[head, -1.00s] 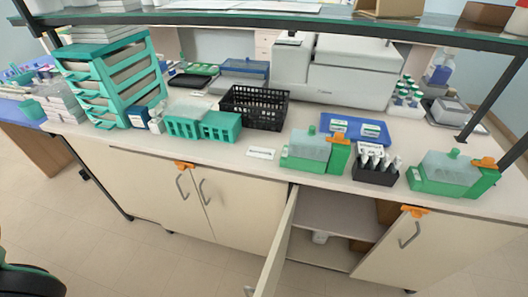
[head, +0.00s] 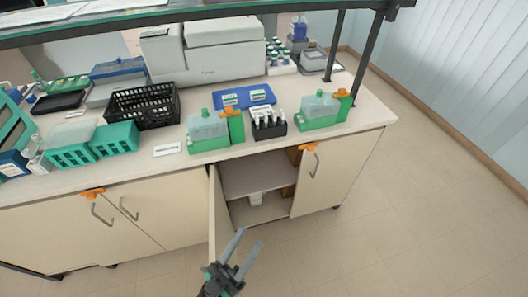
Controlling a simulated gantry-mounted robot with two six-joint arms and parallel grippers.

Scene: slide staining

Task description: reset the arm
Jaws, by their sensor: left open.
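My left gripper (head: 250,241) shows at the bottom of the head view, low in front of the bench. Its two grey fingers are apart, with nothing between them. It appears close to the open cabinet door (head: 216,215) in the picture; whether they touch I cannot tell. My right gripper is not in view.
The bench top (head: 345,140) carries a black basket (head: 143,106), teal racks (head: 69,155), green staining boxes (head: 208,130) (head: 319,111), a blue tray (head: 243,97) and a black tube holder (head: 268,125). An overhead shelf (head: 120,22) spans the back. The floor (head: 410,215) at right is clear.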

